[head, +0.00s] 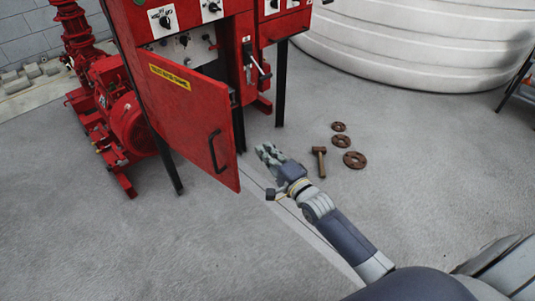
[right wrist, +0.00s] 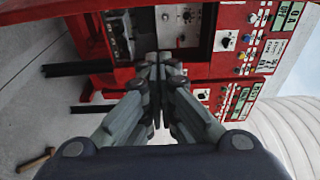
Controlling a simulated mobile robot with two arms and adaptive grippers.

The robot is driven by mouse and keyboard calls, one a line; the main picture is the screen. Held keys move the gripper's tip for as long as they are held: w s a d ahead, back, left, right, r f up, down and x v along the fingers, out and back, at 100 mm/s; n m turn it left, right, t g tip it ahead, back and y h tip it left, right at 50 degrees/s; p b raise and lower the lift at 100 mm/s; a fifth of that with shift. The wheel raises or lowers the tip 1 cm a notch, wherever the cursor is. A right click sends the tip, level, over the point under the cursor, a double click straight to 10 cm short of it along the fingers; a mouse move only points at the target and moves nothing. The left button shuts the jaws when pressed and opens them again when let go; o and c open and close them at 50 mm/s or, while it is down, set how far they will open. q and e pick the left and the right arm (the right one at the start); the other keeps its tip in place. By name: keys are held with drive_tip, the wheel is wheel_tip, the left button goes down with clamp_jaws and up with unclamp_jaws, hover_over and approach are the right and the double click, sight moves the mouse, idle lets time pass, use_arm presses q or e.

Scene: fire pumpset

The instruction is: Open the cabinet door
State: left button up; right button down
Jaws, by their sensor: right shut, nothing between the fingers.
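The red cabinet door (head: 190,113) with a yellow label and a black handle (head: 217,151) stands partly open in the head view, swung out from the red cabinet (head: 185,22). Inside, a grey panel with switches (head: 184,42) shows behind it. My right gripper (head: 266,153) is shut and empty, to the right of the door's free edge and apart from the handle. In the right wrist view my right gripper (right wrist: 157,85) points at the cabinet's interior, its fingers together. My left gripper is not in view.
A hammer (head: 319,161) and several rusty flanges (head: 354,160) lie on the floor right of my gripper. A red pump (head: 125,125) stands left of the cabinet. A large white tank (head: 410,45) is at the back right. The floor in front is clear.

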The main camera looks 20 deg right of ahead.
drive_tip(key=w+a+p, duration=0.1)
drive_tip(key=w+a, duration=0.3)
drive_tip(key=shift+w+a, duration=0.15)
drive_tip(key=shift+a, duration=0.1)
idle(0.4)
drive_tip(key=s+a+p, duration=0.2)
drive_tip(key=s+a, duration=0.3)
drive_tip(key=a, duration=0.5)
drive_tip(key=shift+a+p, duration=0.2)
drive_tip(key=shift+p, duration=0.2)
